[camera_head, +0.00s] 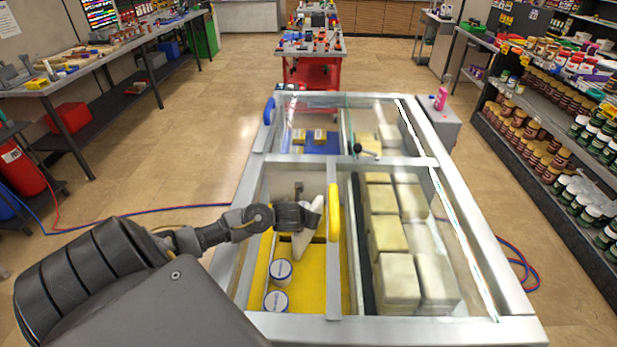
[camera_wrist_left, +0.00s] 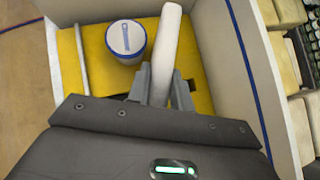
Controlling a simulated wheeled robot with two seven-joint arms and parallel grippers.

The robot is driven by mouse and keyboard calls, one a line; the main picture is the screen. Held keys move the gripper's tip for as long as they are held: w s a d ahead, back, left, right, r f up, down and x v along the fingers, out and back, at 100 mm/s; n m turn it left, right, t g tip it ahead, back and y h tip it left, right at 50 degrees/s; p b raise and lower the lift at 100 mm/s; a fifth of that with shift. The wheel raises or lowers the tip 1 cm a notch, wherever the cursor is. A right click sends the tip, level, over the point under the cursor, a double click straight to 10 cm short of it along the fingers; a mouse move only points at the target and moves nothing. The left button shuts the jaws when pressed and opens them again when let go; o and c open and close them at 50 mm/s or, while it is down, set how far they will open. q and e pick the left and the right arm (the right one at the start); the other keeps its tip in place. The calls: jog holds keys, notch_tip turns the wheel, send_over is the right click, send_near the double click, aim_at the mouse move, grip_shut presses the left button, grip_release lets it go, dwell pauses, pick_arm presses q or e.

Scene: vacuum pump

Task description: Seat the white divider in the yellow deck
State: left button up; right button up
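The white divider (camera_head: 302,243) is a pale flat plate held tilted over the yellow deck (camera_head: 316,288) inside the left front compartment. My left gripper (camera_head: 311,213) is shut on it from above. In the left wrist view the divider (camera_wrist_left: 166,48) stands between the two grey fingers (camera_wrist_left: 160,87) and reaches up past them. The deck (camera_wrist_left: 97,62) lies below, with a dark slot beside the right finger. Whether the divider's lower edge touches the deck is hidden. My right gripper is in neither view.
Two white-lidded cans (camera_head: 281,271) stand on the deck close to the divider; one can (camera_wrist_left: 126,40) shows in the left wrist view. A yellow handle (camera_head: 334,212) rises at the compartment's right side. Pale blocks (camera_head: 388,235) fill the glazed compartment to the right.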

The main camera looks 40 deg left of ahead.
pick_arm(q)
grip_shut()
jog(key=shift+r, duration=0.1)
jog(key=shift+r, duration=0.2)
notch_tip(320, 180, up, 27)
jog(key=p, duration=0.7)
jog(key=shift+r, duration=0.2)
